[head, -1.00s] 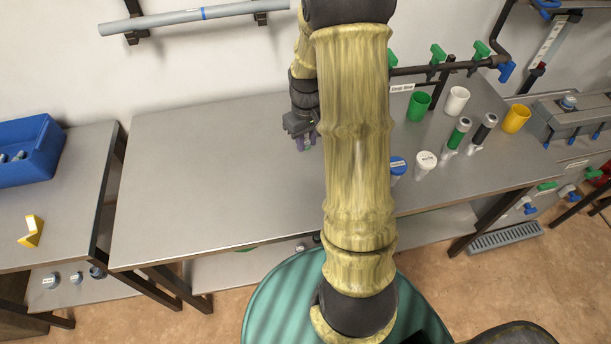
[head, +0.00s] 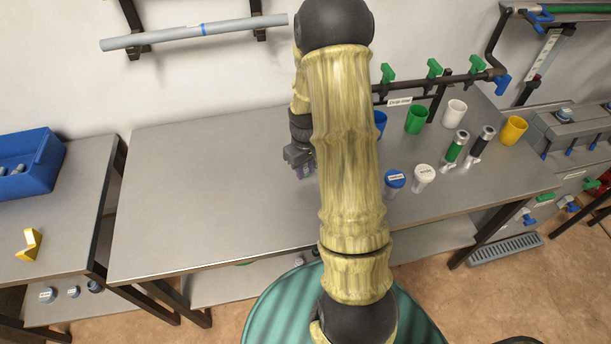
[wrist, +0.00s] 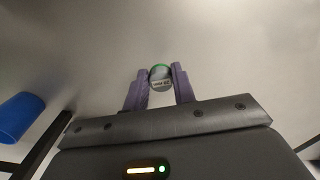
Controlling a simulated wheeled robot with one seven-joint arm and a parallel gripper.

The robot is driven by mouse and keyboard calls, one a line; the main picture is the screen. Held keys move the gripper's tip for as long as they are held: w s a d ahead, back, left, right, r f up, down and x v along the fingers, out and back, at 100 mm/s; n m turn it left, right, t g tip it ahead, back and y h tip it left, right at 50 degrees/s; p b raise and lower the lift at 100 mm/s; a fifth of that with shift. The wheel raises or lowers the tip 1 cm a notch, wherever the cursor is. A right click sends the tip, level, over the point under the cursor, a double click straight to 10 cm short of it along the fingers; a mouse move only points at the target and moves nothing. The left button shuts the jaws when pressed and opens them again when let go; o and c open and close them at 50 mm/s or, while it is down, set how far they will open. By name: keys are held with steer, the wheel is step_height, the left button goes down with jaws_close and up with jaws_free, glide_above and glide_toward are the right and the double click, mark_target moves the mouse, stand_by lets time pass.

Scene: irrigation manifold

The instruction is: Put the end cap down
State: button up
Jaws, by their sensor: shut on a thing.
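The end cap (wrist: 160,76) is a small grey round piece with a green band and a printed label. It sits between the two purple fingers of my gripper (wrist: 160,88) in the wrist view, and the fingers are shut on it. In the head view my gripper (head: 305,172) is low over the middle of the grey metal workbench (head: 215,185), fingers pointing down. The cap is hard to make out there. I cannot tell whether it touches the bench top.
Bare bench lies left of my gripper. Right of my arm stand a blue-lidded jar (head: 395,179), a white-lidded jar (head: 424,173), a green cup (head: 416,119), a white cup (head: 454,112) and a yellow cup (head: 513,130). A blue bin (head: 40,165) is on the left table.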

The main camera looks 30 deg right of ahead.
mark_target(306, 171)
steer(key=shift+f, duration=1.9)
steer(key=shift+f, duration=0.15)
steer(key=o, duration=1)
step_height(306, 171, up, 12)
steer(key=shift+r, duration=0.2)
